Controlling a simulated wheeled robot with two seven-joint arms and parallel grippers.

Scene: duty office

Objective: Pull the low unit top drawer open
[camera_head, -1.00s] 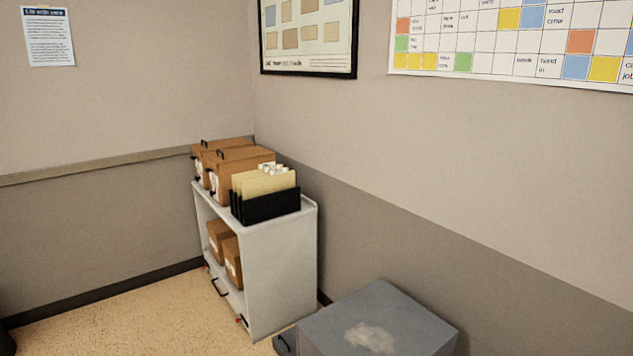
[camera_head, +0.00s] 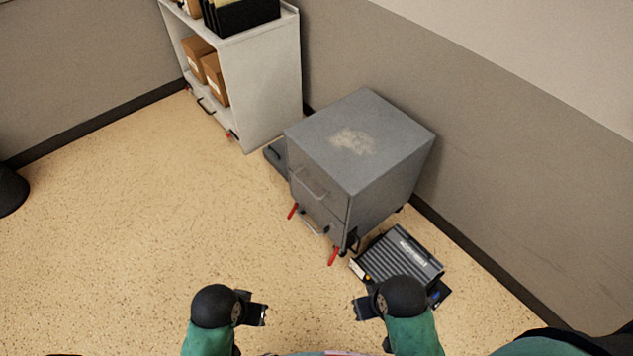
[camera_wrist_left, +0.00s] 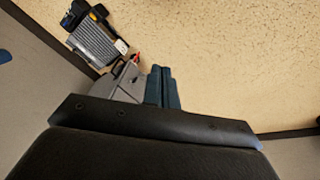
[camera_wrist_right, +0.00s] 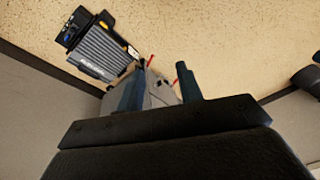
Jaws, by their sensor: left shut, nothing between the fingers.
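The low grey unit (camera_head: 390,165) stands against the right wall, with a worn pale patch on its top. Its top drawer (camera_head: 325,207) faces front left and looks shut, with a bar handle (camera_head: 311,186) across it. A second drawer handle (camera_head: 312,224) shows below. My left gripper (camera_head: 262,315) is in front of the unit, low in the head view, shut and empty; its fingers are together in the left wrist view (camera_wrist_left: 162,87). My right gripper (camera_head: 359,308) is also apart from the unit, its fingers spread and empty in the right wrist view (camera_wrist_right: 160,88).
Red levers (camera_head: 333,256) stick out at the unit's base. A dark ribbed case (camera_head: 400,257) lies on the floor at its right. A white shelf unit (camera_head: 264,85) stands behind it. Speckled floor (camera_head: 140,220) is clear to the left.

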